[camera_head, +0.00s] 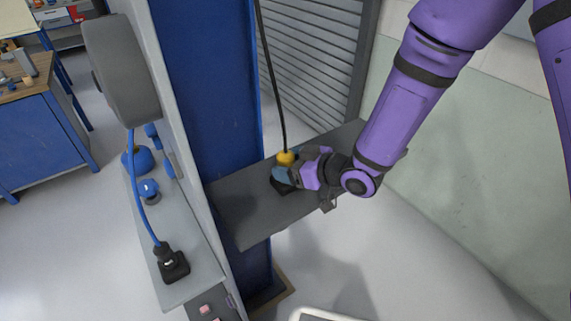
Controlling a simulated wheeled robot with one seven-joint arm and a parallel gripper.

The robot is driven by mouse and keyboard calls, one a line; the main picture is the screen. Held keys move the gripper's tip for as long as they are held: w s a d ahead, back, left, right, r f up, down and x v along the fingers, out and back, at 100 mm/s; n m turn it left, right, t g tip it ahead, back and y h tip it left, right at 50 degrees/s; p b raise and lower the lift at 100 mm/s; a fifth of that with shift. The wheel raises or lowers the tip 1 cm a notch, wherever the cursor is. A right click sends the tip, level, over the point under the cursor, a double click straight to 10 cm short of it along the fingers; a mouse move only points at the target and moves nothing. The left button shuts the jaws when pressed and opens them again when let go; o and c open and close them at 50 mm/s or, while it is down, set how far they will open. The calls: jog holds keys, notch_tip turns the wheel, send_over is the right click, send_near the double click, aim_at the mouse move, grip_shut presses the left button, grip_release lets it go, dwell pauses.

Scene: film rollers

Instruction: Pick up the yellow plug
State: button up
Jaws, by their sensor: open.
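The yellow plug (286,159) is at the lower end of a black cable (271,85) that hangs from above. It sits over the dark grey shelf (240,212), close to the blue column. My gripper (287,175) reaches in from the right, with its fingers just below and beside the plug. The jaws are open; I cannot tell whether a finger touches the plug. A black base or socket (283,186) shows partly under the fingers, and the gripper hides the rest of it.
A grey ledge (190,235) further left bears a black plug (172,265) on a blue cable. A slatted shutter (315,55) stands behind. The shelf's front left part is bare. Workbenches stand far left.

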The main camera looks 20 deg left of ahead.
jog(key=shift+x, duration=0.8)
jog(key=shift+c, duration=0.2)
jog(key=c, duration=1)
